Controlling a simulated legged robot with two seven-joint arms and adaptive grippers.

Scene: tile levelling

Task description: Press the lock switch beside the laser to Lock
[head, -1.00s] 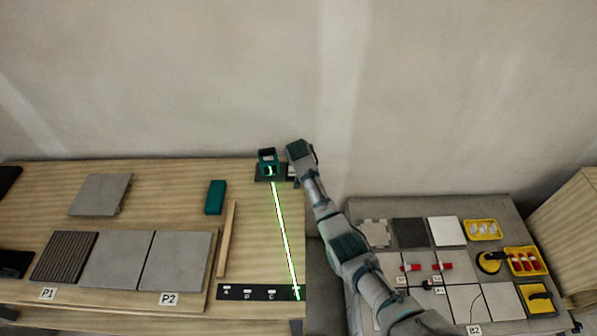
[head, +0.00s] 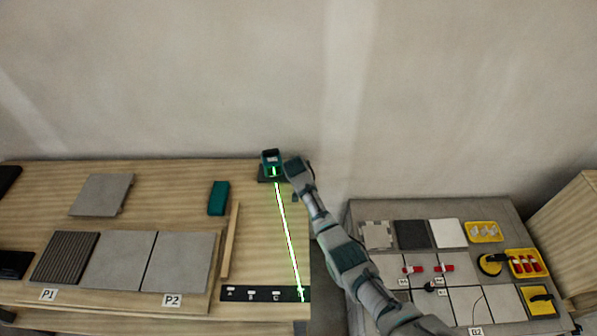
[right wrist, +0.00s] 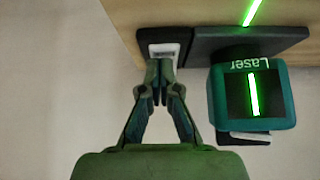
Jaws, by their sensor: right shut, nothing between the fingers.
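The laser (head: 271,161) is a teal box on a dark base at the back right of the left table, casting a green line. It also shows in the right wrist view (right wrist: 276,95), marked "Laser". Beside its base is a dark block with a white label, the lock switch (right wrist: 164,50). My right gripper (right wrist: 159,62) is shut and empty, its fingertips at the near edge of this block. Touching cannot be told. The switch's position cannot be read, and the fingers partly cover the block. In the head view my right gripper (head: 292,184) hides the switch.
A black strip marked A, B, C (head: 262,294) lies at the table's front, where the green line ends. A wooden strip (head: 230,240) and a teal block (head: 218,198) lie left of the laser. The right table (head: 362,212) holds tiles and yellow trays.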

